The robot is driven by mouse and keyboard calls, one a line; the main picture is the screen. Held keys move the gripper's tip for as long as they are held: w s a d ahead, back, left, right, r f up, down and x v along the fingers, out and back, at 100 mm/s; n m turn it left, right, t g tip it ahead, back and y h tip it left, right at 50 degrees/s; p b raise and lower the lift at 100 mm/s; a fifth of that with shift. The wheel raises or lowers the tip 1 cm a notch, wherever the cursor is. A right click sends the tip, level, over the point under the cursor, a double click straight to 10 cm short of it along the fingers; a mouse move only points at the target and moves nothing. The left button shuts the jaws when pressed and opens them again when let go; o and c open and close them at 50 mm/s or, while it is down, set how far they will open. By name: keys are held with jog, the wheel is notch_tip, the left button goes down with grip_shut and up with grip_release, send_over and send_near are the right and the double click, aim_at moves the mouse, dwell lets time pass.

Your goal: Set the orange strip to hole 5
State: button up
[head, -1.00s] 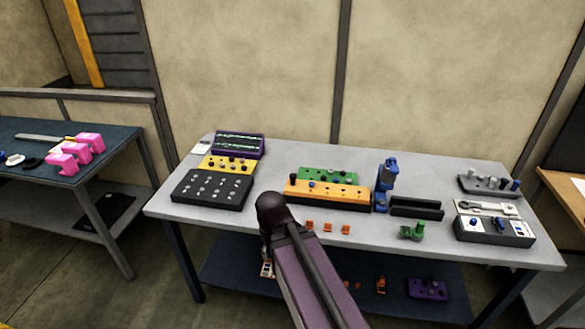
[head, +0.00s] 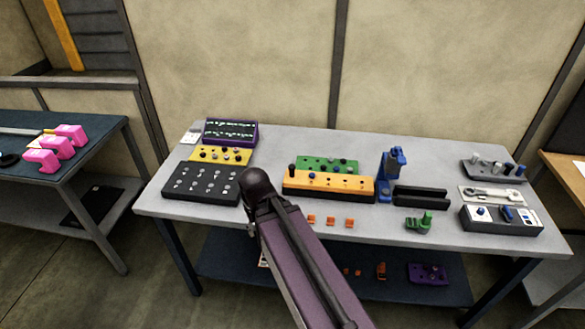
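The orange strip (head: 346,188) is a long block lying near the middle of the grey table. A dark peg (head: 292,170) stands upright at its left end, and several small round spots run along its top to the right. They are too small to tell holes from low pegs, and I see no hole numbers. My arm crosses the lower middle of the view, with its dark joint in front of the table just left of the strip. My gripper is not visible, so its state does not show.
A green strip (head: 315,163) lies behind the orange one. A black block (head: 202,183) and yellow strip (head: 220,157) are left. A blue upright tool (head: 391,175), black channel (head: 421,198) and green clamp (head: 419,223) are right. Small orange pieces (head: 330,221) lie in front.

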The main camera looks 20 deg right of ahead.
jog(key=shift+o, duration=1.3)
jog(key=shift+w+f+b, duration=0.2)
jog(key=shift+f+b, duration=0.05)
jog(key=shift+b, duration=0.05)
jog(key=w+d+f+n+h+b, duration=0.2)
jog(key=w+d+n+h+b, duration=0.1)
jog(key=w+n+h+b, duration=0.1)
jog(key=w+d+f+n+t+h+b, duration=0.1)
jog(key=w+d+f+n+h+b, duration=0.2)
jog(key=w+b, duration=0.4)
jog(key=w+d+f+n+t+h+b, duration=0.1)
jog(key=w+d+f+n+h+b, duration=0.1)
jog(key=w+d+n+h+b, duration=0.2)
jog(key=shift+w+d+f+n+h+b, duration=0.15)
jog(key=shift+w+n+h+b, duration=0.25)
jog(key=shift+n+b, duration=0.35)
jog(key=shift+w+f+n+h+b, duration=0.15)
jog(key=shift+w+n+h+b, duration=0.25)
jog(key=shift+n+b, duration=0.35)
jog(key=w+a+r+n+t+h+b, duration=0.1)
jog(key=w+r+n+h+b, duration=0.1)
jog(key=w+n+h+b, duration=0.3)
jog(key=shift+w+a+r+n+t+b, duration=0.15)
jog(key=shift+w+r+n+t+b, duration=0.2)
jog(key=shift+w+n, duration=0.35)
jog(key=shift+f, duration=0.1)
